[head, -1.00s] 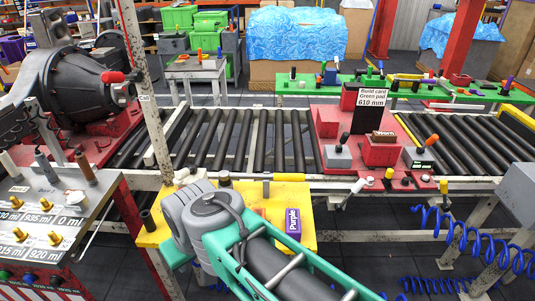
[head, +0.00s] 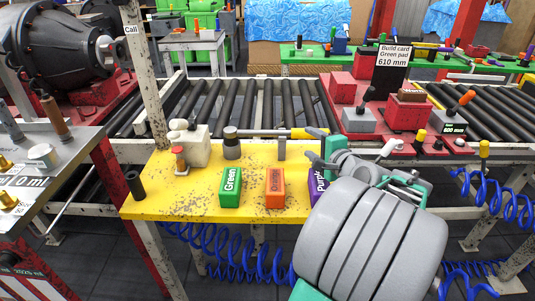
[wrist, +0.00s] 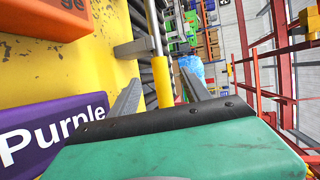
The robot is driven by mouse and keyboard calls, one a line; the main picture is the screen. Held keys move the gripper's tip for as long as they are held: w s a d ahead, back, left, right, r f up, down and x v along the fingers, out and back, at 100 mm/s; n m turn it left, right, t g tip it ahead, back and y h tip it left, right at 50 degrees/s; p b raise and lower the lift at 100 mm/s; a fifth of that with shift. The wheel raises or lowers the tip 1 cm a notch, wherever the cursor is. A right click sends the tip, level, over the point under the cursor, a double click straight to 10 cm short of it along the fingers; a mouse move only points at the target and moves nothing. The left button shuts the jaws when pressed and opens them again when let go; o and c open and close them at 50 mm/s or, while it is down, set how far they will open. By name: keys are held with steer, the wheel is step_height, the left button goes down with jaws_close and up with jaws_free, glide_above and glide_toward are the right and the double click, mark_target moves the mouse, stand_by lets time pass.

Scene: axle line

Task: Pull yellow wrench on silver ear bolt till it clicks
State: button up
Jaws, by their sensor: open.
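The yellow-handled wrench (head: 304,133) lies level along the back of the yellow bench, its silver shaft running left to a dark round head. In the wrist view the yellow handle (wrist: 163,82) shows between the two grey fingers. My gripper (head: 312,147) is open at the handle's right end, with a finger on either side; contact cannot be told. The wrist view shows my gripper (wrist: 160,72) the same way. I cannot make out the silver ear bolt for certain.
Green (head: 230,182), orange (head: 275,188) and purple (head: 318,182) blocks stand on the yellow bench (head: 180,205). A cream bottle (head: 192,145) stands near the wrench's head. A red fixture (head: 385,148) with the build card lies right, and a roller conveyor (head: 240,100) behind.

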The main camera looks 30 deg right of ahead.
mark_target(302, 134)
steer(key=shift+m, duration=0.3)
steer(key=x, duration=0.3)
steer(key=d+x, duration=0.1)
steer(key=x, duration=0.3)
steer(key=shift+w+d+f, duration=0.1)
steer(key=shift+d+f, duration=0.1)
steer(key=shift+c, duration=0.5)
jaws_close()
steer(key=shift+r, duration=0.15)
stand_by(0.3)
